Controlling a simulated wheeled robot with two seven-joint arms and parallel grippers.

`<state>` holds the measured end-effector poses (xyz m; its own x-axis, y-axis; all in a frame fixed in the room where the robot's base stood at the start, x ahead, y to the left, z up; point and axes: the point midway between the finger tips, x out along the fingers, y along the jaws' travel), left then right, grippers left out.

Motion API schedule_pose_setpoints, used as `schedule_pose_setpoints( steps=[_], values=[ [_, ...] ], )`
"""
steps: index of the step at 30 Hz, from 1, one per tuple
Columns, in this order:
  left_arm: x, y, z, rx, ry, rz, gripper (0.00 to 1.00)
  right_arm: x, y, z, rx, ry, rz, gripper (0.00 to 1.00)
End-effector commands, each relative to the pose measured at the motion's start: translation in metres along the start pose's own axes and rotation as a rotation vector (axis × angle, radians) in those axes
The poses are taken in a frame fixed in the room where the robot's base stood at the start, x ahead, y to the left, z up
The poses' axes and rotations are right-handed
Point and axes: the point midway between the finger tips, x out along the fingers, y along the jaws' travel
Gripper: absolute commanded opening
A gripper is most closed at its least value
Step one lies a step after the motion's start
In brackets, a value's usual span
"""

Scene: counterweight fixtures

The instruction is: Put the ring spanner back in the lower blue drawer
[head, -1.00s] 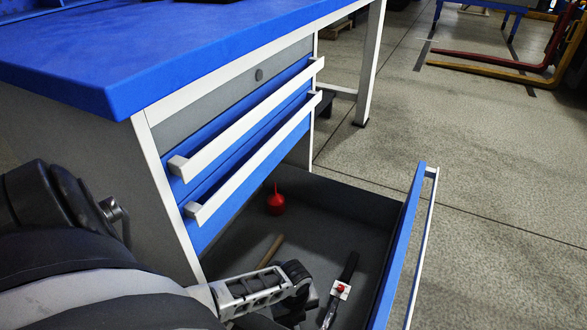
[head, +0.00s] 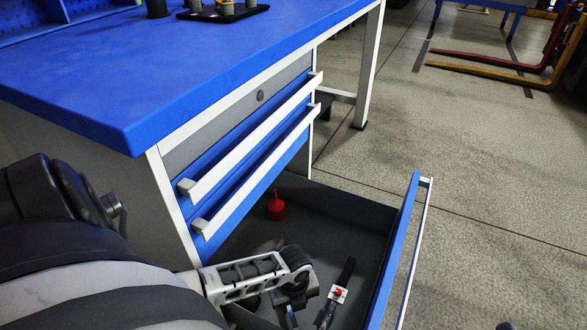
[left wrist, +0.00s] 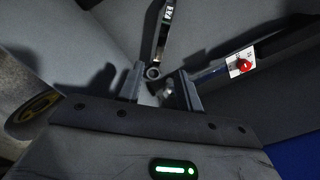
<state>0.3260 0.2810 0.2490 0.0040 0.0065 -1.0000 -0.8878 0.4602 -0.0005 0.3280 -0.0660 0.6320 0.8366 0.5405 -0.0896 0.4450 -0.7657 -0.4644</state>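The ring spanner (left wrist: 161,38) is a slim grey metal tool in the left wrist view, with its ring end towards my left gripper (left wrist: 162,86). The gripper's two fingers are apart; the ring end shows between and just beyond the tips, and I see no finger closed on it. In the head view my left gripper (head: 293,297) is low inside the open bottom drawer (head: 345,208). A thin light piece (head: 290,317) below it may be the spanner, mostly hidden. This drawer has a grey inside and a blue front. My right gripper is not in view.
A dark tool with a red knob on a white plate (head: 338,293) lies right of my left gripper. A red bulb-shaped item (head: 275,208) stands at the drawer's back. Two blue drawers above (head: 262,160) are shut. The blue worktop (head: 170,80) overhangs them.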

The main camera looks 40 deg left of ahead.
Motion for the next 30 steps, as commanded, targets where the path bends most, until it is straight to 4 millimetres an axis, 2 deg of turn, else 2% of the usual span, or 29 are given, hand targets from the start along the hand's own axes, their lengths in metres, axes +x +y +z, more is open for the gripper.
schedule_pose_setpoints(
  steps=[1, 6, 26, 29, 30],
  values=[
    [-0.014, 0.0, 0.0, 0.001, 0.0, 0.0, 0.36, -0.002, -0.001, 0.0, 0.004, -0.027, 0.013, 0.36],
    [-0.03, 0.0, -0.001, 0.001, 0.002, 0.001, 0.36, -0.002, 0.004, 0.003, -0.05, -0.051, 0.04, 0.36],
    [-0.032, 0.0, -0.001, -0.001, 0.002, 0.0, 0.36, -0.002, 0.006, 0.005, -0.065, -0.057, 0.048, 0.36],
    [-0.038, -0.01, -0.003, -0.02, 0.001, -0.029, 0.36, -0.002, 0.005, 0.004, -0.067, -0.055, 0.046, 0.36],
    [-0.044, -0.02, -0.006, -0.039, 0.001, -0.058, 0.36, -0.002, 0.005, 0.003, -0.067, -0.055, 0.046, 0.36]
  ],
)
